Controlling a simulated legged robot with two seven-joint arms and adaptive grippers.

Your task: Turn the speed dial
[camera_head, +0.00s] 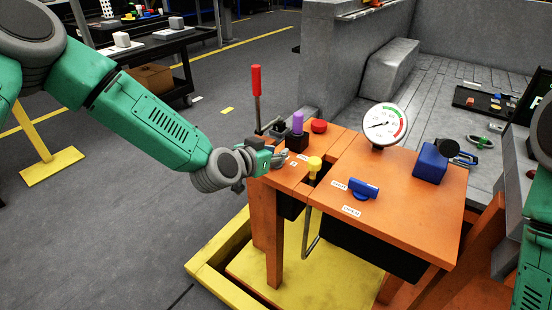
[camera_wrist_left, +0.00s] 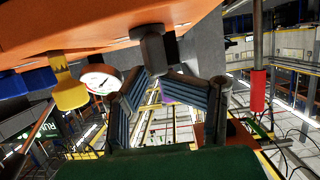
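My left gripper (camera_head: 268,160) is at the left front corner of the orange control table. In the left wrist view its ridged fingers (camera_wrist_left: 152,85) slant in towards a dark grey knob (camera_wrist_left: 152,48) under the orange surface, which appears at the top. The knob's end lies at the fingertips; I cannot tell whether they touch or grip it. It may be the speed dial, but its label is not readable. In the head view the gripper and wrist hide this spot. The right arm (camera_head: 540,230) shows at the right edge; its fingers are not visible.
The orange table (camera_head: 410,205) carries a red-handled lever (camera_head: 256,82), purple knob (camera_head: 298,122), red button (camera_head: 319,126), yellow knob (camera_head: 315,164), round gauge (camera_head: 384,122), blue handle (camera_head: 364,190) and blue box (camera_head: 429,163). Open floor lies to the left.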

